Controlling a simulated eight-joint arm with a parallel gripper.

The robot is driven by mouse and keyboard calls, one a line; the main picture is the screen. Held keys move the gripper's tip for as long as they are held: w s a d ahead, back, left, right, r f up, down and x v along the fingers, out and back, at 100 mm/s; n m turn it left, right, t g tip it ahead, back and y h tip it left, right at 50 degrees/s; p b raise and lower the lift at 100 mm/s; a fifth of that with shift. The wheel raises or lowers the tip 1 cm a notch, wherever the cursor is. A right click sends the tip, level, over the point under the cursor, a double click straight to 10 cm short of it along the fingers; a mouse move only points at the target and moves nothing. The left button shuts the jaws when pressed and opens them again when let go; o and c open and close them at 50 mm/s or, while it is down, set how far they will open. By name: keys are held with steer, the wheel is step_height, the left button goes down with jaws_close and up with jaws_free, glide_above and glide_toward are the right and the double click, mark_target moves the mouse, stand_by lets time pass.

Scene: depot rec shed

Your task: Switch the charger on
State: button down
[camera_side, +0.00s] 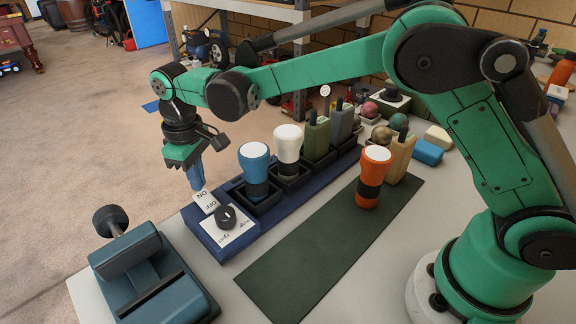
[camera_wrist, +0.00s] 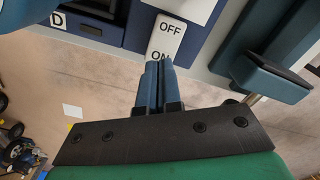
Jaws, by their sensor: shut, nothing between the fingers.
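The charger (camera_side: 215,240) is a long dark blue base on the table. Its slots hold a blue torch (camera_side: 255,165), a white torch (camera_side: 288,145), a green radio (camera_side: 316,138) and a grey radio (camera_side: 340,123). A white rocker switch (camera_side: 205,201) marked ON and OFF sits at its near left end, beside a black dial (camera_side: 225,216). My gripper (camera_side: 196,186) is shut and empty, pointing down at the ON end. In the wrist view, the fingertips (camera_wrist: 154,64) partly cover the switch's ON end (camera_wrist: 166,40). I cannot tell whether they touch it, or which way the rocker is tilted.
A teal clamp-like device (camera_side: 150,275) stands left of the charger. An orange torch (camera_side: 373,178) and a tan radio (camera_side: 400,158) stand on or by a dark green mat (camera_side: 320,245). Balls and a blue block (camera_side: 427,152) lie farther back. The mat's near part is clear.

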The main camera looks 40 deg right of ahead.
mark_target(203, 194)
steer(key=shift+f, duration=1)
stand_by(0.3)
steer(key=shift+r, duration=3.55)
steer(key=shift+d+r, duration=0.1)
steer(key=shift+d, duration=0.05)
steer(key=s+d+r+m+t, duration=0.1)
steer(key=d, duration=0.1)
steer(key=s+d+r+m+t, duration=0.1)
steer(key=s+d+r, duration=0.1)
steer(key=d, duration=0.1)
steer(key=s+d+r+t, duration=0.1)
steer(key=s+d, duration=0.1)
steer(key=d, duration=0.1)
steer(key=shift+s+r+m+y, duration=0.25)
steer(key=shift+r+m+y, duration=0.05)
steer(key=shift+r+m, duration=0.1)
steer(key=s+d+f+m+t, duration=0.3)
steer(key=s+d+t, duration=0.1)
steer(key=s+d, duration=0.3)
steer(key=shift+s+f, duration=0.2)
steer(key=shift+s, duration=0.85)
